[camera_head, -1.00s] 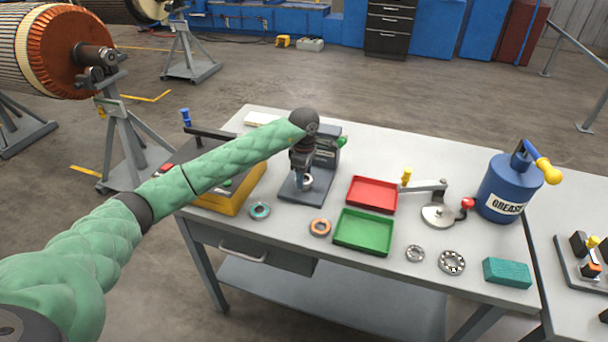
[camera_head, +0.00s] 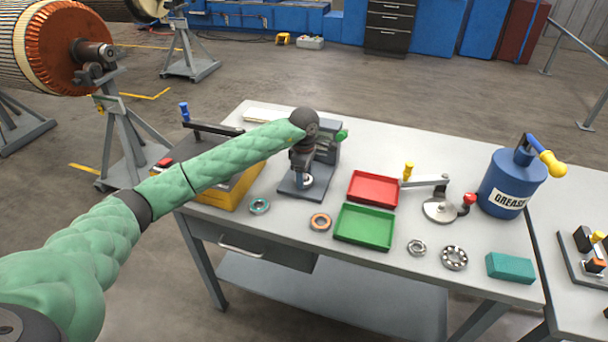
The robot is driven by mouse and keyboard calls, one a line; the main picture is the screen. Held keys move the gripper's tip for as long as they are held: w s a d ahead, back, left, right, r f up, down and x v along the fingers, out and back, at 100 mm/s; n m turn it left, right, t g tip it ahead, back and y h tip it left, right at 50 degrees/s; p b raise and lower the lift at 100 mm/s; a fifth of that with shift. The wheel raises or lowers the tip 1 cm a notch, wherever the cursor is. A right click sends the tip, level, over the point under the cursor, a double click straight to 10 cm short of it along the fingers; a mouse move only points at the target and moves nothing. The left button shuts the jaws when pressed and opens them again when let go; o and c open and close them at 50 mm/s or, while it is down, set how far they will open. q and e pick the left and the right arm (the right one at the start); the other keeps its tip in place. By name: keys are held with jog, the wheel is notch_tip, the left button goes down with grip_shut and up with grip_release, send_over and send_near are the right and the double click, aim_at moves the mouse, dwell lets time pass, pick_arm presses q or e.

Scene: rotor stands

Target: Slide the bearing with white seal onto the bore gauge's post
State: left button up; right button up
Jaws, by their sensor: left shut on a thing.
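The bore gauge (camera_head: 327,152) is a dark grey device with a flat base and a green knob, standing on the workbench. My left gripper (camera_head: 305,176) points down over the base of the gauge. It is shut on a small ring with a pale face, the bearing with white seal (camera_head: 307,181), low over the base. The gripper and wrist hide the gauge's post, so I cannot tell whether the ring is around it. My right gripper is not in view.
On the workbench (camera_head: 290,238) lie a teal-sealed ring (camera_head: 259,206), an orange-sealed ring (camera_head: 320,221), two metal bearings (camera_head: 454,257), a red tray (camera_head: 373,189), a green tray (camera_head: 363,227) and a teal block (camera_head: 510,267). A blue grease can (camera_head: 508,185) stands right. A yellow-based device (camera_head: 215,196) stands left.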

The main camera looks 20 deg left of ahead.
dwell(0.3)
pick_arm(q)
jog(key=o, duration=1.4)
jog(key=shift+r+p, duration=0.4)
jog(key=shift+r, duration=4.1)
